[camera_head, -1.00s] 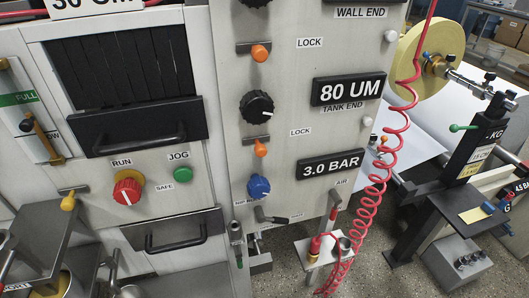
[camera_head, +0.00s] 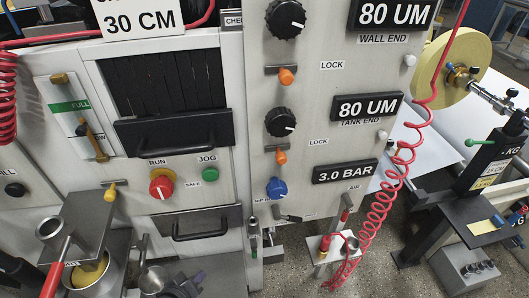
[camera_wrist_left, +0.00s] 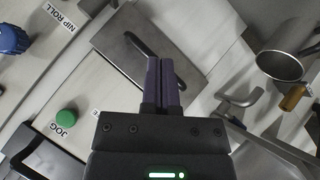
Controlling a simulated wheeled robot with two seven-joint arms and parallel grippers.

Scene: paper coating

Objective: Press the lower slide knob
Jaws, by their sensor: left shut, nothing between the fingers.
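Two orange knobs sit on slots in the tall grey panel in the head view. The upper orange knob (camera_head: 288,77) is beside a LOCK label, and the lower orange knob (camera_head: 281,157) is below another LOCK label. A yellow knob (camera_head: 110,192) sits farther left, near a grey shelf. My left gripper (camera_head: 190,284) is at the bottom edge of the head view, well below these knobs and below the lower drawer. In the left wrist view its two purple fingers (camera_wrist_left: 162,82) are together and empty, in front of the drawer plate and handle. My right gripper is not in view.
A black handle (camera_head: 200,230) sticks out of the lower drawer. A red RUN knob (camera_head: 161,186) and green JOG button (camera_head: 209,167) are above it. Metal pots (camera_head: 95,272) stand lower left. A coiled red hose (camera_head: 375,215) hangs on the right.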

